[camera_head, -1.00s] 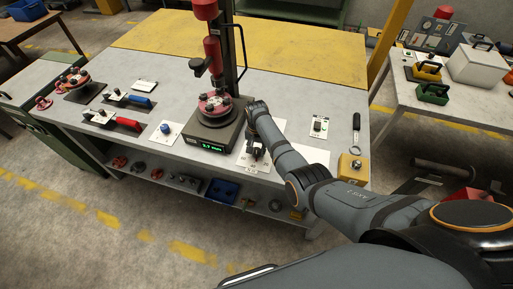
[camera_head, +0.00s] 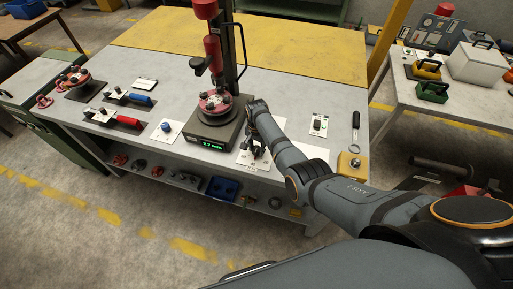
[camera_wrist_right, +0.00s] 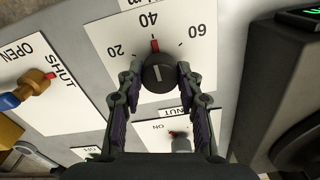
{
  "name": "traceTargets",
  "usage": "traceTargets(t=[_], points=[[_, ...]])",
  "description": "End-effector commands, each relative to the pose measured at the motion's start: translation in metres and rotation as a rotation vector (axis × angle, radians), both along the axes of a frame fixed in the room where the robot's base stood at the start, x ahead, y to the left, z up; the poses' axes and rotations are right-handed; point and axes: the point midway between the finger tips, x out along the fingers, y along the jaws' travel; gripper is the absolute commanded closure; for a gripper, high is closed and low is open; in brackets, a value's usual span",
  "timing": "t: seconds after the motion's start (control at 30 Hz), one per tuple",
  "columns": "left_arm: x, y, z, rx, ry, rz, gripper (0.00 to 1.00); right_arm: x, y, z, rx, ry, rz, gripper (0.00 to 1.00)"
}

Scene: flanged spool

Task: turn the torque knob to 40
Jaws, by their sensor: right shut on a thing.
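My right gripper (camera_wrist_right: 159,71) is shut on the knob, one finger on each side. In the head view my right gripper (camera_head: 254,150) is over the dial plate (camera_head: 245,158) on the bench, and its fingers mostly hide the knob. My left gripper is not in view.
A press stand with a red flanged spool (camera_head: 214,102) and a lit green display (camera_head: 212,146) stands left of my gripper. A plate marked OPEN and SHUT (camera_wrist_right: 40,85) and a switch plate (camera_wrist_right: 175,125) lie close to the knob.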

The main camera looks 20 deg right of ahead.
Motion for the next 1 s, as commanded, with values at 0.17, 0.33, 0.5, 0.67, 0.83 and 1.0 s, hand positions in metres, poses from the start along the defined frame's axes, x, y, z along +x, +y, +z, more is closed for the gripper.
traceTargets(t=[0.17, 0.33, 0.5, 0.67, 0.83, 1.0], points=[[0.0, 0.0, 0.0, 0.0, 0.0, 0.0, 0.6, 0.0, 0.0, 0.0, -0.001, -0.001, 0.001, 0.49], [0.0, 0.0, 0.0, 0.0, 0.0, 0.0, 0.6, 0.0, 0.0, 0.0, 0.0, 0.0, 0.001, 0.41], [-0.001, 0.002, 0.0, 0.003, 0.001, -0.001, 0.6, 0.0, 0.0, 0.001, -0.001, -0.001, 0.001, 0.41], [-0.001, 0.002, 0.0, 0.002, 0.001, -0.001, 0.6, 0.002, 0.0, 0.016, 0.0, -0.005, 0.001, 0.41], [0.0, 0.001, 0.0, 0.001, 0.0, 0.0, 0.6, 0.002, 0.0, 0.057, 0.0, -0.006, 0.001, 0.41], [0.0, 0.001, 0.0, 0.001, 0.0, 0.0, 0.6, 0.001, 0.0, 0.095, 0.0, -0.005, 0.001, 0.41]])
